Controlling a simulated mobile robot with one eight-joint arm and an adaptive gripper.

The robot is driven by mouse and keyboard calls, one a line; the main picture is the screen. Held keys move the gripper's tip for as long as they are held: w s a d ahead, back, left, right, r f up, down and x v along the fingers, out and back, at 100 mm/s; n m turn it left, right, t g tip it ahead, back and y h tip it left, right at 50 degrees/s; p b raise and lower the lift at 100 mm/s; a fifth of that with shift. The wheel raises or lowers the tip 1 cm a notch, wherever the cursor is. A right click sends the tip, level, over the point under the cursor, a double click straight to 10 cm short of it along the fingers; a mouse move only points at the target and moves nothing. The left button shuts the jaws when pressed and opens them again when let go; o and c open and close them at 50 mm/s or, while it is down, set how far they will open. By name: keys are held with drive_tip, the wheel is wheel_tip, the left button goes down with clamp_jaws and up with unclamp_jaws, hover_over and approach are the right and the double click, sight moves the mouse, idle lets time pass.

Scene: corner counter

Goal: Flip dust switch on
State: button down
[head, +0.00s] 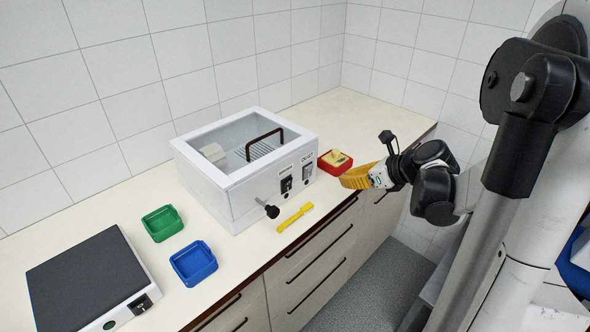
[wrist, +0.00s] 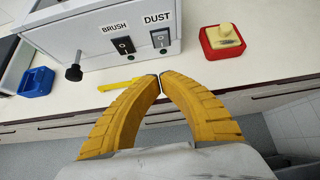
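The dust switch (wrist: 160,38) is a grey-black rocker under the DUST label on the front of a white box (head: 240,205). In the head view the dust switch (head: 306,163) is at the right end of the front panel. The brush switch (wrist: 123,45), a black rocker, is to its left. My gripper (wrist: 160,79) has yellow ribbed fingers with tips together and nothing seen between them. In the head view my gripper (head: 347,181) is in front of the counter, to the right of the panel and apart from it. Which way the dust rocker is pressed is unclear.
A red tray (head: 334,163) with a yellowish block stands right of the box. A black knob (head: 272,211) sticks out of the front. A yellow tool (head: 295,217) lies before the box. Green (head: 162,223) and blue (head: 194,263) trays stand to the left.

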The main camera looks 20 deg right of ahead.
sight(307, 176)
drive_tip(key=shift+w+d, duration=0.1)
drive_tip(key=b+x, duration=0.4)
drive_tip(key=x, duration=0.6)
drive_tip(key=shift+f, duration=0.1)
drive_tip(key=shift+w+a+b, duration=0.2)
drive_tip(key=shift+w, duration=0.3)
drive_tip(key=shift+w+a+b, duration=0.15)
drive_tip(key=shift+w+a, duration=0.1)
drive_tip(key=shift+w, duration=0.3)
drive_tip(key=shift+w+a+r, duration=0.1)
drive_tip(key=shift+w+r, duration=0.05)
drive_tip(key=shift+w, duration=0.2)
drive_tip(key=shift+w+a+r, duration=0.15)
drive_tip(key=shift+w, duration=0.25)
